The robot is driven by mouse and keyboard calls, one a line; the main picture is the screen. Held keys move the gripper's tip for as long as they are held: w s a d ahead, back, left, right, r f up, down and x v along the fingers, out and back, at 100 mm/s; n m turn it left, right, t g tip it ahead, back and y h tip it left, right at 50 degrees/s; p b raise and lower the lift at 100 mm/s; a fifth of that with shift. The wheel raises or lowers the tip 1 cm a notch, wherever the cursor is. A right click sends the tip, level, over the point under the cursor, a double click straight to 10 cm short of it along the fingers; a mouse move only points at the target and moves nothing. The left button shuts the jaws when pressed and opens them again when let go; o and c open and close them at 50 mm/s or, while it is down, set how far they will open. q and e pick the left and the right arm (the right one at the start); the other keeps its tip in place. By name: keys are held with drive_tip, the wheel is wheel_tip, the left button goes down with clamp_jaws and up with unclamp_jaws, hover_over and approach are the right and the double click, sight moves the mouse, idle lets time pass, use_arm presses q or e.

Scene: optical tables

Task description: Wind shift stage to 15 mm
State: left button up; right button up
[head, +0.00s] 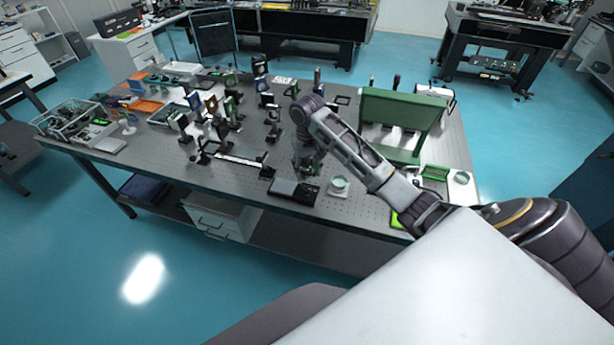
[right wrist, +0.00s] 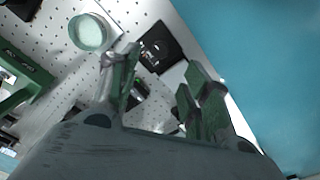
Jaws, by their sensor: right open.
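My right gripper (head: 304,172) hangs over the front middle of the optical table, pointing down behind a flat black box. In the right wrist view its two green fingers (right wrist: 162,92) stand apart. A small dark part with a green glint (right wrist: 140,88) shows in the gap; I cannot tell whether it touches a finger. A low rail with a pale strip (head: 240,161) and dark end blocks lies left of the gripper. I cannot tell for sure which part is the shift stage, and no millimetre reading is legible. My left gripper is not in view.
The black box (head: 293,190) lies at the table's front edge, also in the right wrist view (right wrist: 160,48). A pale green round dish (head: 340,183) is right of it. Several optic mounts (head: 222,128) stand behind left. A green panel (head: 400,112) rises behind right.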

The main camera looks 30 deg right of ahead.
drive_tip(key=shift+r, duration=0.95)
drive_tip(key=shift+f, duration=0.1)
